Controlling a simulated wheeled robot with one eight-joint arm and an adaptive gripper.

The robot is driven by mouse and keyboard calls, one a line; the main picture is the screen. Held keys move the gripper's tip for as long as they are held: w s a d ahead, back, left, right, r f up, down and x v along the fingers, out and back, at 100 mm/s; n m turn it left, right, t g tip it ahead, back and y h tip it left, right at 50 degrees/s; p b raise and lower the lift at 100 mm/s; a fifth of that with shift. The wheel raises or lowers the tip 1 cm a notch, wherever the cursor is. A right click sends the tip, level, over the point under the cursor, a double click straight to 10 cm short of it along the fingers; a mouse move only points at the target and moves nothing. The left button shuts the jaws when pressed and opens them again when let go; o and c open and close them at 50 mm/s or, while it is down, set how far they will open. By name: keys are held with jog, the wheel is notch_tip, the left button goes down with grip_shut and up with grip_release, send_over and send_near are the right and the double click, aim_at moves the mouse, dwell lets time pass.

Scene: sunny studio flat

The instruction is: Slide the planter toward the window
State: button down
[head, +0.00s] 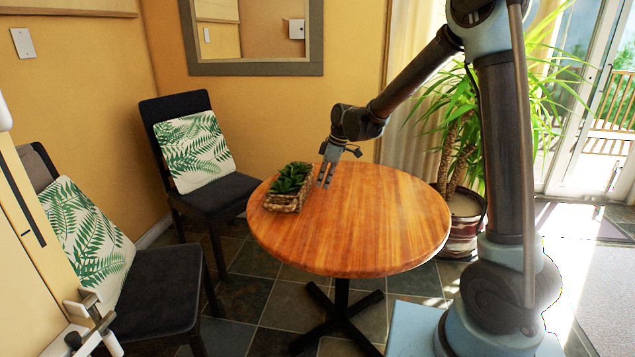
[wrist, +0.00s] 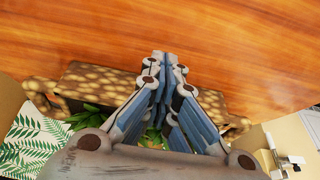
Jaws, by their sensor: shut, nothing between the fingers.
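The planter (head: 283,203) is a small brown, rough-textured trough with green leafy plants. It stands upright near the left edge of the round wooden table (head: 385,225). In the wrist view the planter (wrist: 100,85) runs across the picture, its middle and some leaves hidden behind my fingers. My gripper (head: 324,182) points down just right of the planter in the head view. It is shut and empty, its fingertips together in the wrist view (wrist: 165,58). I cannot tell whether it touches the planter. A bright glass door or window (head: 582,120) is at the far right.
The tabletop right of my gripper is bare. Two dark chairs with leaf-print cushions, one at the back (head: 210,180) and one at the left (head: 155,285), stand beside the table. A large potted plant (head: 462,205) stands behind the table's right side.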

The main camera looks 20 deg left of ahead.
jog(key=s+d+v, duration=0.1)
jog(key=v, duration=0.9)
jog(key=s+d+r+m+t, duration=0.1)
jog(key=d+m, duration=0.2)
jog(key=d, duration=0.5)
jog(key=d+r+m, duration=0.2)
jog(key=d, duration=0.6)
jog(key=s+d+f+m+t+h, duration=0.1)
jog(key=s+d+m, duration=0.15)
jog(key=d, duration=0.45)
jog(key=s+d+m, duration=0.2)
jog(key=s+d, duration=0.1)
jog(key=d, duration=0.3)
jog(key=s+d+f+m+h, duration=0.1)
jog(key=s+d+f+m, duration=0.4)
jog(key=s+d, duration=0.3)
jog(key=s+d+f+m+h, duration=0.1)
jog(key=s+d+f+m, duration=0.4)
jog(key=s+d, duration=0.3)
jog(key=shift+s+d+f+t, duration=0.4)
jog(key=shift+d+f, duration=0.1)
jog(key=shift+f, duration=0.1)
